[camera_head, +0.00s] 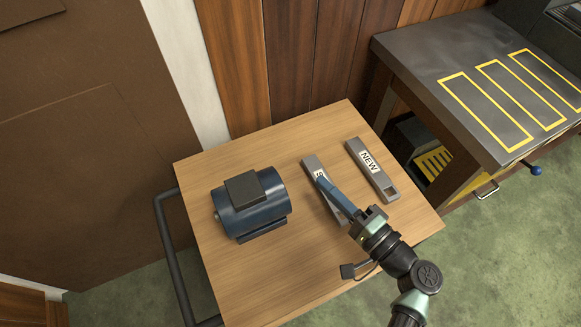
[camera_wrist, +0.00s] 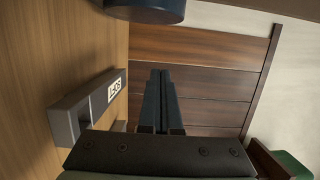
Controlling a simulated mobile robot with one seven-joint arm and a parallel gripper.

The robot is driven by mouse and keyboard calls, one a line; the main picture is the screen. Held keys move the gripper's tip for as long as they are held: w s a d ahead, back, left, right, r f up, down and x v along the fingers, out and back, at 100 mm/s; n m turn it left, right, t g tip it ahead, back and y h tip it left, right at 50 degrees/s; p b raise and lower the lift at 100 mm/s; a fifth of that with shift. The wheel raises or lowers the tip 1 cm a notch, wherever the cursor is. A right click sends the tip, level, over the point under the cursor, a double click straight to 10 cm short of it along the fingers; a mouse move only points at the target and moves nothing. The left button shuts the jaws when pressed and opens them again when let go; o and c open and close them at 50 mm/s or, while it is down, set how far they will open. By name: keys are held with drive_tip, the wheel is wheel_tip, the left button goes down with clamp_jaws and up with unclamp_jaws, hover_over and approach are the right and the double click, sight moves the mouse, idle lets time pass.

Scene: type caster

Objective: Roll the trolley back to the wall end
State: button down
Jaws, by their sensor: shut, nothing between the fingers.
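The trolley (camera_head: 300,287) has a flat wooden top and a dark tubular handle (camera_head: 166,235) along its left side. Its far edge is near the panelled wall (camera_head: 310,55). My gripper (camera_head: 321,182) is over the trolley top, its blue-grey fingers together and empty, above a grey bar (camera_head: 311,163) with a partly hidden label. In the wrist view, the closed fingers (camera_wrist: 160,75) point toward the wood panelling, and a grey labelled bar (camera_wrist: 68,122) lies to their left. I cannot tell if the fingers touch anything. The trolley's wheels are hidden.
A blue motor (camera_head: 262,215) and a grey bar marked NEW (camera_head: 378,180) lie on the trolley. A dark bench (camera_head: 440,85) with yellow outlines stands to the right, close to the trolley's corner. Green floor (camera_head: 500,250) is clear at lower right.

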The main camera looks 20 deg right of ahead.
drive_tip(key=x, duration=0.6)
drive_tip(key=shift+f, duration=0.1)
drive_tip(key=a, duration=0.3)
drive_tip(key=shift+w+a, duration=0.1)
drive_tip(key=shift+w, duration=0.25)
drive_tip(key=shift+a, duration=0.45)
